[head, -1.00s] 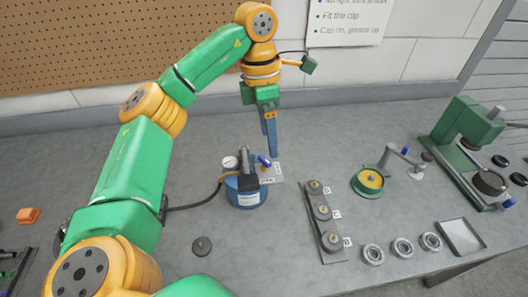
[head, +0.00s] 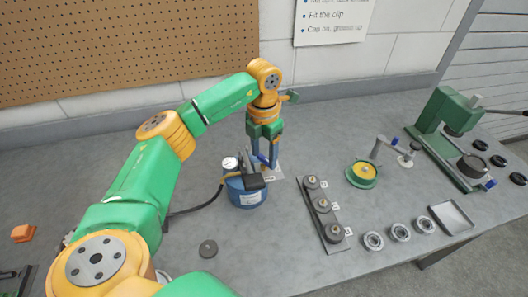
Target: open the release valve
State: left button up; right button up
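A blue tank (head: 246,196) stands on the grey bench, with a round white gauge (head: 230,163) and a dark block on top. A small blue lever (head: 263,159), apparently the release valve's handle, shows at the tank's top right, partly hidden by my gripper. My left gripper (head: 265,163) points down at the tank's back right. Its two blue-grey fingers are apart, with a gap between them, at or around the lever. I cannot tell whether they touch it. My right gripper is not in view.
A dark hose (head: 198,207) runs left from the tank.

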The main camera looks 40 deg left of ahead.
pick_arm(q)
grip_shut()
jog(key=shift+m, duration=1.1)
jog(key=shift+m+p, duration=0.35)
jog(key=shift+m, duration=1.35)
jog(key=shift+o, duration=2.1)
grip_release()
